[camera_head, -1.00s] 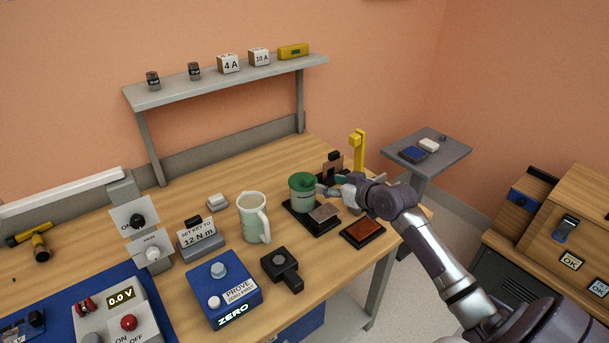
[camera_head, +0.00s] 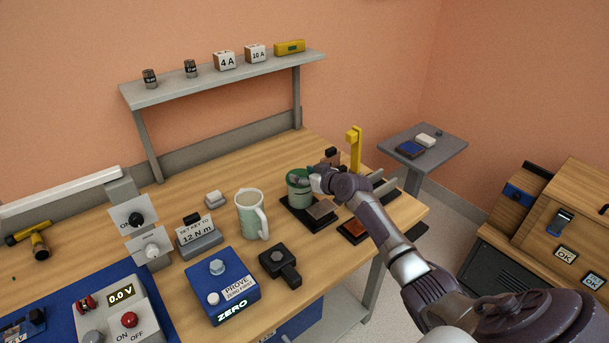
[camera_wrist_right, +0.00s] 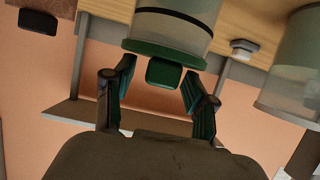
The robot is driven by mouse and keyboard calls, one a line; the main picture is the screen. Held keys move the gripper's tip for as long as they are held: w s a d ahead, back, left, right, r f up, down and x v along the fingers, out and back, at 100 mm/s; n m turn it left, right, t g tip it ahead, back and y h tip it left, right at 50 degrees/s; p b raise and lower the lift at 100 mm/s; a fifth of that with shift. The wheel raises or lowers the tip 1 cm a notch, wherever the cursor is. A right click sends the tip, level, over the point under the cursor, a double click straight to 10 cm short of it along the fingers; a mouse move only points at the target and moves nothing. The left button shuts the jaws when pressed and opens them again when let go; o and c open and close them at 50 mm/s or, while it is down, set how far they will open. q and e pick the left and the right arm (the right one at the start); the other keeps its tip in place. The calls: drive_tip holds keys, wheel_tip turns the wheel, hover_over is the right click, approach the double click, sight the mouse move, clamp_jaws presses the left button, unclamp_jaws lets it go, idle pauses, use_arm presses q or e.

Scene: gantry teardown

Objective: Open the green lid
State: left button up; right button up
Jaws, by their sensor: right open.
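The green lid sits on a pale green canister (camera_head: 297,193) on a black base at the right part of the bench. In the right wrist view the green lid (camera_wrist_right: 165,53) caps the translucent canister (camera_wrist_right: 180,15), and its green knob (camera_wrist_right: 164,73) points toward my gripper. My right gripper (camera_head: 308,181) is at the top of the canister and partly hides the lid in the head view. In the wrist view its fingers (camera_wrist_right: 158,88) are apart, one on each side of the knob, with gaps showing. My left gripper is not in view.
A mug (camera_head: 252,214) stands left of the canister. A brown block (camera_head: 321,209) lies on the base beside it. A yellow post (camera_head: 354,148) stands behind my gripper. A black fixture (camera_head: 281,265) and blue ZERO box (camera_head: 222,287) are nearer the front.

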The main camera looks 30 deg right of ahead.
clamp_jaws()
